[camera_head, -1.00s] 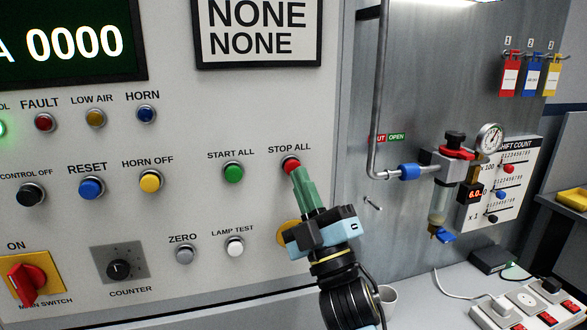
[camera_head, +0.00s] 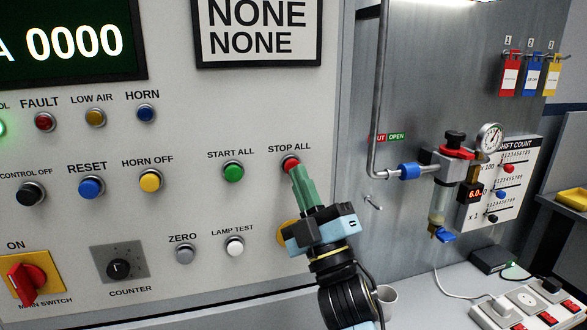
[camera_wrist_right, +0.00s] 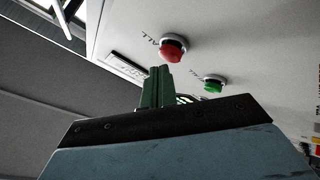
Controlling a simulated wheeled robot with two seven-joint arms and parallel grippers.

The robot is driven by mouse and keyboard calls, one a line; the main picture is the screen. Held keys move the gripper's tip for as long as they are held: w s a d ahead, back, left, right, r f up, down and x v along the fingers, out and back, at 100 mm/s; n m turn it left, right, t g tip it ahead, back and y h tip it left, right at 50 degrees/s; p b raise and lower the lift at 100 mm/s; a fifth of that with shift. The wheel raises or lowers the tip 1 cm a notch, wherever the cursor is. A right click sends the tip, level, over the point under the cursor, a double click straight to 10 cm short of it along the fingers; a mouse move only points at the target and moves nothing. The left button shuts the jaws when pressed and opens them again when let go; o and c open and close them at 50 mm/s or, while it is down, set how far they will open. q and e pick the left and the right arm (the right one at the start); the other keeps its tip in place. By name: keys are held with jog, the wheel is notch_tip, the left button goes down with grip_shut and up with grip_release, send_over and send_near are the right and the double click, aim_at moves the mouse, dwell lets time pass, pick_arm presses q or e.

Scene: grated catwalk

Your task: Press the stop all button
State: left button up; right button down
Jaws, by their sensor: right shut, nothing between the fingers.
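The stop all button (camera_head: 290,162) is a red round push button under its STOP ALL label on the grey panel. My right gripper (camera_head: 299,170) is shut and empty. In the head view its green fingertips overlap the lower edge of the button. In the right wrist view the red button (camera_wrist_right: 173,47) shows whole, just beyond the shut fingertips (camera_wrist_right: 161,70), and a small gap seems to lie between them; contact cannot be told for sure. My left gripper is not in view.
The green start all button (camera_head: 233,172) is left of the red one. A yellow part (camera_head: 287,232) is partly hidden behind my right gripper. A white lamp test button (camera_head: 235,246) is lower left. A vertical pipe (camera_head: 378,90) and air regulator (camera_head: 450,165) stand to the right.

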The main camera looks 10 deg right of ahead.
jog(key=shift+w, duration=0.95)
dwell(0.9)
jog(key=shift+s, duration=1.25)
jog(key=shift+s+d+p, duration=0.1)
jog(key=shift+s+p, duration=0.5)
jog(key=shift+s, duration=1.9)
jog(key=shift+f+h, duration=0.1)
jog(key=shift+h, duration=0.2)
